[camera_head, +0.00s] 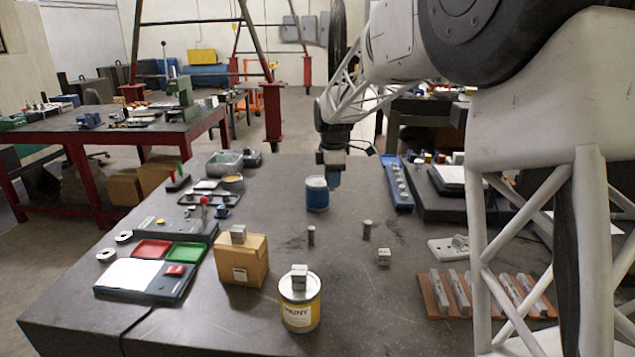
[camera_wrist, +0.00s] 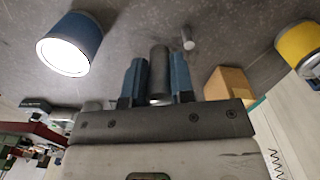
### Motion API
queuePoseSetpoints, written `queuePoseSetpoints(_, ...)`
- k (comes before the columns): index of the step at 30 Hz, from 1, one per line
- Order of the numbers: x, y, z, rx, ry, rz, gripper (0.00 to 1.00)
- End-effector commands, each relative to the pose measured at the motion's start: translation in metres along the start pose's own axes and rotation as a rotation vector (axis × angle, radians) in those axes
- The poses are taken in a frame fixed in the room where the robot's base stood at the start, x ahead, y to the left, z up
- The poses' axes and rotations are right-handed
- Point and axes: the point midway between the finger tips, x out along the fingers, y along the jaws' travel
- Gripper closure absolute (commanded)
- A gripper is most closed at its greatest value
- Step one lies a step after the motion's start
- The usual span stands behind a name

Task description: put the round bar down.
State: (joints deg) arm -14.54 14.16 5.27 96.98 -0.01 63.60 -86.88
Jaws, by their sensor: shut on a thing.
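My gripper (camera_head: 333,180) is low over the far middle of the table, just behind and right of a blue can (camera_head: 317,193). In the wrist view its two blue fingers (camera_wrist: 159,78) are shut on a grey round bar (camera_wrist: 159,70), which lies between them and reaches out along them. The head view does not clearly show the held bar. I cannot tell whether its end touches the table. Two other dark round bars stand upright on the table, a left one (camera_head: 311,235) and a right one (camera_head: 367,230). A small bar (camera_wrist: 188,40) also shows in the wrist view.
A cardboard box (camera_head: 240,262) and a yellow paint can (camera_head: 300,312) stand nearer, each topped by a metal block. Another metal block (camera_head: 384,257) sits to the right. A blue rail tray (camera_head: 398,185) lies right of my gripper. Bare table (camera_head: 265,200) lies left of the blue can.

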Motion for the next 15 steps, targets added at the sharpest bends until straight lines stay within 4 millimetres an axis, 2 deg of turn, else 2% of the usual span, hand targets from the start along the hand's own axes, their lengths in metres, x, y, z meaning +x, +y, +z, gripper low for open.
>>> queuePoseSetpoints(6, -0.001, 0.022, -0.002, 0.002, 0.0, 0.001, 1.0)
queuePoseSetpoints(15, -0.001, 0.027, -0.002, 0.002, 0.0, 0.001, 1.0)
